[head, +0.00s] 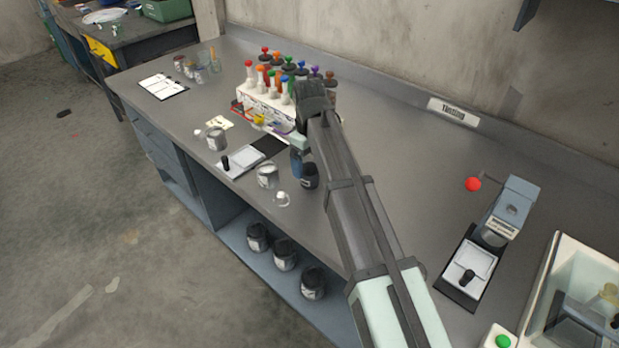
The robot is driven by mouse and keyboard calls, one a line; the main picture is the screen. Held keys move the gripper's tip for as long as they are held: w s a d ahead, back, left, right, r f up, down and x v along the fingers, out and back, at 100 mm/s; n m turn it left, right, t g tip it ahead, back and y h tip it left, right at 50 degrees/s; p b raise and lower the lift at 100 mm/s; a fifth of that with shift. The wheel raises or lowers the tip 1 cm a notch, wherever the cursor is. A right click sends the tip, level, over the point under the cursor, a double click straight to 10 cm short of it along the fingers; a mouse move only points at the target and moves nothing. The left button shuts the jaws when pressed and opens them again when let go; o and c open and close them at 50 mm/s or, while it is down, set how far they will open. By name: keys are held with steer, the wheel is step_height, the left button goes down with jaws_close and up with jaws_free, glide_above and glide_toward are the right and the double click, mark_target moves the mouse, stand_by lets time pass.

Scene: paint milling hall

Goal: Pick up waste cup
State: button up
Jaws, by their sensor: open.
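My gripper (290,138) is at the far end of my arm, low in front of the white rack; it is small and partly hidden by my arm. It is open, and I see nothing held in it. No cup carries a readable waste label, so I cannot tell which one is the waste cup. A light grey cup (216,140) stands near the front edge of the bench, left of my gripper. Another pale labelled cup (267,176) stands below my gripper in the picture, close to the front edge. Both look upright.
A white rack (262,104) of colourful-topped tools stands behind my gripper. A dark-lidded jar (309,177) stands beside my arm. A small device (240,161) lies between the two cups. Several glass jars (199,75) stand at the back left.

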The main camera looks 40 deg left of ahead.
mark_target(309, 173)
steer(key=shift+f, duration=2.4)
steer(key=c, duration=1.1)
steer(key=shift+o, duration=0.2)
steer(key=shift+r, duration=0.1)
